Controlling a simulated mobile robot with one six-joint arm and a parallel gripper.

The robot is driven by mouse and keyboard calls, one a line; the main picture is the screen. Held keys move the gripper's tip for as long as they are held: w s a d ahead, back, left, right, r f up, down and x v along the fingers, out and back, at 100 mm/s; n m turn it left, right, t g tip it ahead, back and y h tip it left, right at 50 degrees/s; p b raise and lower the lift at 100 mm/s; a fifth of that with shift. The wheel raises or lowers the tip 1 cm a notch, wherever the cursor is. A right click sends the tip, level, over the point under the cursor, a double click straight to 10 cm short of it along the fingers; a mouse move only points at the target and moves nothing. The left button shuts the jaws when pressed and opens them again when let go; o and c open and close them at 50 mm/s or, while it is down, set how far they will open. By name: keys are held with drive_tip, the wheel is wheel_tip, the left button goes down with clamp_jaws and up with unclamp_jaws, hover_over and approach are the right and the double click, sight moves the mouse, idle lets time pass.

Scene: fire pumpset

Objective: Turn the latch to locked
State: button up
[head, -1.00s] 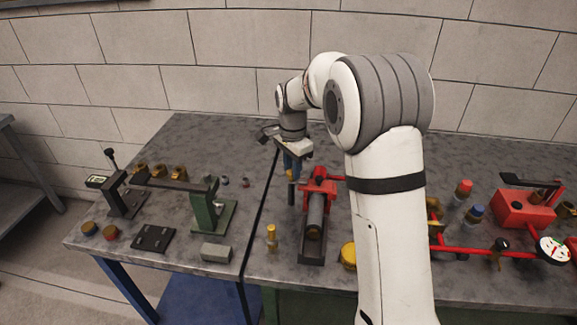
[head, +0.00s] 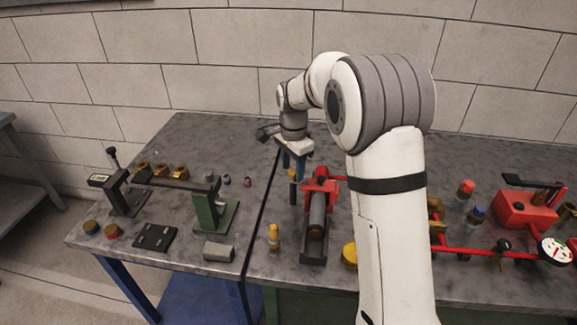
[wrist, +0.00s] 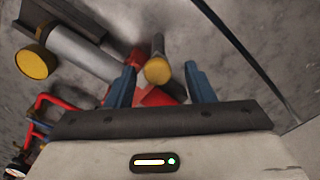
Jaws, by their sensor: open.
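My gripper (head: 293,167) hangs fingers down near the back of the red clamp (head: 321,190), its two blue fingers apart. In the wrist view, the open fingers (wrist: 160,78) stand either side of a short post with a yellow round end (wrist: 158,71). The post also shows below the gripper in the head view (head: 292,188), dark with a yellowish top. No contact with the fingers is visible. The red part (wrist: 155,97) lies close by. I cannot tell for sure which piece is the latch; this post is the piece closest to the fingers.
A grey cylinder (head: 316,214) lies in the clamp's dark tray. A green bracket (head: 210,210) with a dark bar stands left. A brass fitting (head: 273,236) stands in front. Red piping with a gauge (head: 556,251) is right, partly behind my arm. A black line crosses the table.

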sight(293, 170)
wheel_tip(293, 170, up, 8)
drive_tip(key=shift+f, duration=0.15)
idle(0.4)
drive_tip(key=s+d+n+t, duration=0.1)
drive_tip(key=s+d+n, duration=0.2)
drive_tip(key=s, duration=0.7)
drive_tip(key=s+d+n+t, duration=0.1)
drive_tip(key=s+d+n, duration=0.3)
drive_tip(key=s, duration=0.6)
drive_tip(key=s+d+n, duration=0.4)
drive_tip(key=s, duration=0.6)
drive_tip(key=shift+s+f+t, duration=0.4)
drive_tip(key=shift+d, duration=0.1)
